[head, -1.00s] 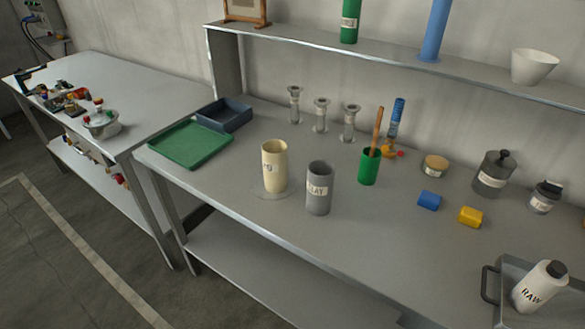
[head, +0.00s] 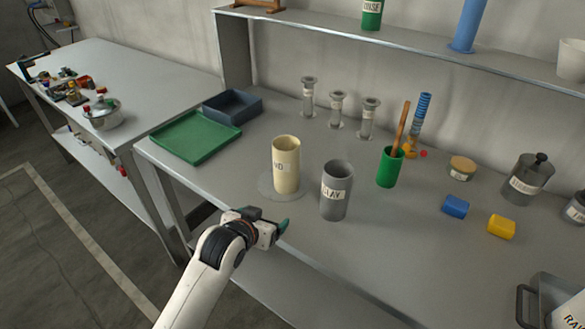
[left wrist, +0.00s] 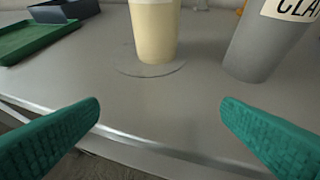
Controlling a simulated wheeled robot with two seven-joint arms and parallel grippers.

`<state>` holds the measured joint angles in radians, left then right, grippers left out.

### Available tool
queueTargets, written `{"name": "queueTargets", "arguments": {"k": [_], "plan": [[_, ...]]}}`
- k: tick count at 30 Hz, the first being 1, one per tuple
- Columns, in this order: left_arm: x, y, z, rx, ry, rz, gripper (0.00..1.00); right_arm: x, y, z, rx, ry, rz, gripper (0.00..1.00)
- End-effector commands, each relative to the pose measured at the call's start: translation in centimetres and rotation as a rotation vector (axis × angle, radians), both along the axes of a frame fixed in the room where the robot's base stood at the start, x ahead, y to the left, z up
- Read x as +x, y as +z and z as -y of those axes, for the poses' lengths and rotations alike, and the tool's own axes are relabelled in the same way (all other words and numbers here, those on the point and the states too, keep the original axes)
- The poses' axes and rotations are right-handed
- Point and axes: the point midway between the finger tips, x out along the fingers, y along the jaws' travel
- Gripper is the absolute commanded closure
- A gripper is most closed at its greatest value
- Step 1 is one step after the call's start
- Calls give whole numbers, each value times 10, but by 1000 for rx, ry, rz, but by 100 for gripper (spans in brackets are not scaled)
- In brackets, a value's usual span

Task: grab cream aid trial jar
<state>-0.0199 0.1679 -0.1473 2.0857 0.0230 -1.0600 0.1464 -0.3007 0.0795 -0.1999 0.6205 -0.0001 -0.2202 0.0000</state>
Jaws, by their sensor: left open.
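The cream jar (head: 286,170) stands upright on a round grey disc (head: 266,185) near the bench's front edge; its label is partly readable. In the left wrist view the cream jar (left wrist: 155,30) is ahead, with its top cut off. My left gripper (head: 268,226) is at the bench's front edge, in front of the jar and apart from it. Its green fingers (left wrist: 160,125) are spread wide with nothing between them. My right gripper is not in view.
A grey jar labelled CLAY (head: 335,192) stands close to the right of the cream jar and also shows in the left wrist view (left wrist: 262,45). A green tray (head: 188,142) and dark bin (head: 240,105) lie to the left. A green cup (head: 389,168) stands behind right.

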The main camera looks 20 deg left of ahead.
Motion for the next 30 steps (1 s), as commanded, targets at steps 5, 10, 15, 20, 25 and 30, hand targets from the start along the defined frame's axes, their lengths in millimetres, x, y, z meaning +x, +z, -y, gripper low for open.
{"name": "queueTargets", "arguments": {"k": [5, 10, 15, 20, 25, 30], "plan": [[41, 37, -1, -23, 4, 130, 12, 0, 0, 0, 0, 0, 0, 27], [62, 54, -1, -35, 5, 190, 12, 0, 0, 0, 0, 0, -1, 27], [85, 45, 1, -36, 6, 190, 12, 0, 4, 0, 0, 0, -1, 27], [108, 36, 2, -36, 6, 190, 12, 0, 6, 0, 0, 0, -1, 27], [120, 30, 3, -36, 5, 190, 12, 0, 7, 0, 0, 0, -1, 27], [130, 26, 4, -36, 6, 189, 12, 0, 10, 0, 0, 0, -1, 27]]}}
